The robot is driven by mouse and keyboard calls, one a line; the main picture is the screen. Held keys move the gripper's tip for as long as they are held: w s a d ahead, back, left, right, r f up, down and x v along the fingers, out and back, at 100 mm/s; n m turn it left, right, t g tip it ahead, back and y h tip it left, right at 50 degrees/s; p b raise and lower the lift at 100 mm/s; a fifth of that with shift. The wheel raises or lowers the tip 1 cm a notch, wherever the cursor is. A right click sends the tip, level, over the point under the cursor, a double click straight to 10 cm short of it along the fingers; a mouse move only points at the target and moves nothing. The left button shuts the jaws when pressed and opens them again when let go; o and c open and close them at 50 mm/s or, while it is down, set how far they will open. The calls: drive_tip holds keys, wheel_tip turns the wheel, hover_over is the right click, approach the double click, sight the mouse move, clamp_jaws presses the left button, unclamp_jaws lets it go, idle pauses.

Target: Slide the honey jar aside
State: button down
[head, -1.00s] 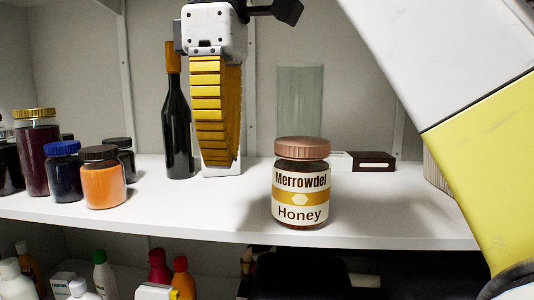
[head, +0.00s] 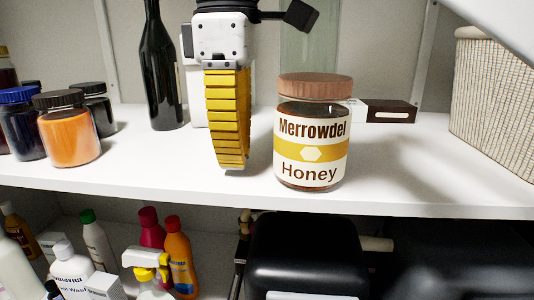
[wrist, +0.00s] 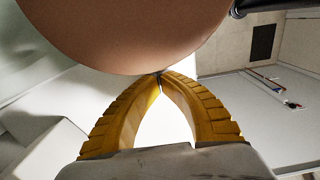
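The honey jar (head: 312,140) stands upright on the white shelf (head: 410,180), with a brown lid and a "Merrowdel Honey" label. My gripper (head: 231,165) points down just left of the jar, its yellow ribbed fingers low over the shelf. A narrow gap shows between fingers and jar in the head view. In the wrist view the fingertips (wrist: 160,75) meet with nothing between them, and the jar's brown lid (wrist: 130,30) fills the top of the picture. Whether the fingertips touch the jar is hidden there.
A dark bottle (head: 162,75) stands behind left, and several jars such as an orange one (head: 69,138) stand further left. A clear glass vessel (head: 308,45) and a dark box (head: 390,110) are behind the jar. A woven basket (head: 490,95) is at right. Shelf right of the jar is clear.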

sight(362, 177)
drive_tip(key=shift+d, duration=1.35)
drive_tip(key=shift+s, duration=0.1)
drive_tip(key=d, duration=0.4)
drive_tip(key=d+p, duration=0.1)
drive_tip(key=d, duration=0.4)
drive_tip(key=s+d, duration=0.1)
drive_tip(key=d, duration=0.3)
drive_tip(key=shift+d, duration=0.15)
drive_tip(key=shift+r, duration=0.1)
